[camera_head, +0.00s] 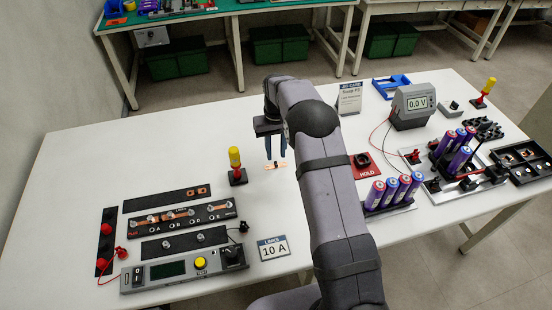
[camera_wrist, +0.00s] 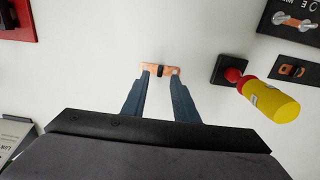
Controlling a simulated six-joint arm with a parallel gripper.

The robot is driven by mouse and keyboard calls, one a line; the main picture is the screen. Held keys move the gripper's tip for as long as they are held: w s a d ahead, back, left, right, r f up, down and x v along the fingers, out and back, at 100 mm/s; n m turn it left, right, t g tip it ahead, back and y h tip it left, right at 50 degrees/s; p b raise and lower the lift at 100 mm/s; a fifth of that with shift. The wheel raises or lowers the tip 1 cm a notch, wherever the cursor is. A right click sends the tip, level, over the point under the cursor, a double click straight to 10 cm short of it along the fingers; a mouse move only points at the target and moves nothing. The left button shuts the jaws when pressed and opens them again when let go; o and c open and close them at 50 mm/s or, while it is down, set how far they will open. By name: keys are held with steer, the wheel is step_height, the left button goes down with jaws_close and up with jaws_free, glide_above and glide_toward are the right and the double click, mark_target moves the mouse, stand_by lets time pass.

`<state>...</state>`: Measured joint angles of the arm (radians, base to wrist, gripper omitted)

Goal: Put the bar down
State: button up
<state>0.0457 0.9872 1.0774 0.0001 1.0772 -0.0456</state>
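The bar (camera_head: 276,165) is a short copper strip with a black middle piece. It appears to lie flat on the white table, just below my fingertips; whether it touches the table is hard to tell. In the wrist view, the bar (camera_wrist: 161,70) lies crosswise at the fingertips, its copper ends showing. My gripper (camera_head: 276,156) points down over it.
A yellow-handled screwdriver in a black stand (camera_head: 237,177) is close to the left of the bar. The links panel (camera_head: 180,218) lies farther left, with a "10 A" sign (camera_head: 273,248) in front. A red HOLD pad (camera_head: 364,165) is to the right. Bare table surrounds the bar.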

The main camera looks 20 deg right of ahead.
mark_target(276, 165)
step_height(276, 165, up, 8)
steer(key=b, duration=0.1)
steer(key=shift+r, duration=0.15)
steer(key=shift+s, duration=0.15)
steer(key=s+a+f, duration=0.1)
steer(key=s, duration=1.5)
steer(key=s+a+f, duration=0.1)
steer(key=s, duration=1.5)
steer(key=shift+a, duration=0.25)
steer(key=shift+o, duration=0.3)
steer(key=shift+s+f, duration=0.2)
steer(key=shift+s, duration=0.2)
steer(key=shift+f, duration=0.1)
